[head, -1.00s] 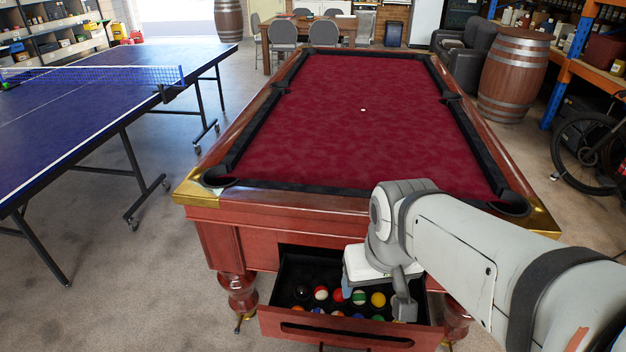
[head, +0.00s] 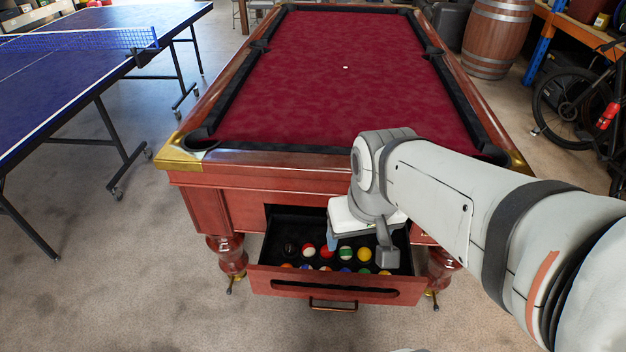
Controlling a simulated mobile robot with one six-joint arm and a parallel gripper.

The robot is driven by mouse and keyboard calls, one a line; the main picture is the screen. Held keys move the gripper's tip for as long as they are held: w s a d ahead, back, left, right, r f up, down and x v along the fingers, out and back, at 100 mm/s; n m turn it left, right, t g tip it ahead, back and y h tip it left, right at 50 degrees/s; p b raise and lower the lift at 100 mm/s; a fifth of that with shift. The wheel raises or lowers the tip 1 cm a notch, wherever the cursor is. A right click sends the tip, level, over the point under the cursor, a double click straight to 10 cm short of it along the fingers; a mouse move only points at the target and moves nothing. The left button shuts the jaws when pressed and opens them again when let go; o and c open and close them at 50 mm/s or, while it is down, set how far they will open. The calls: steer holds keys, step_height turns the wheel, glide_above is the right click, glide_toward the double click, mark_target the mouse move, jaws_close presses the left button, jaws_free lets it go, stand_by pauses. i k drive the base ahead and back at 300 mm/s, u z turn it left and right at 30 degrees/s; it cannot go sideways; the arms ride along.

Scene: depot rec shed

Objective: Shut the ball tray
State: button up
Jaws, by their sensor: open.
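The ball tray (head: 268,281) is a reddish wooden drawer in the near end of the pool table (head: 258,178). It is pulled out, and several coloured balls lie on its dark floor. Its front has a long dark slot and a handle (head: 333,305) low at the middle. My gripper (head: 362,252) hangs over the right part of the open tray, with its fingers apart and pointing down. It holds nothing that I can see. It hides part of the tray's inside. I cannot tell whether a fingertip touches anything.
A blue table-tennis table (head: 70,85) stands to the left. A barrel (head: 497,35) and a bicycle (head: 590,110) are at the back right. The table's turned legs (head: 228,257) flank the tray. The concrete floor (head: 150,270) in front and to the left is clear.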

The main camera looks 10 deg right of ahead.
mark_target(402, 288)
steer(key=k, duration=1.1)
steer(key=u, duration=0.7)
steer(key=i, duration=0.7)
steer(key=z, duration=0.05)
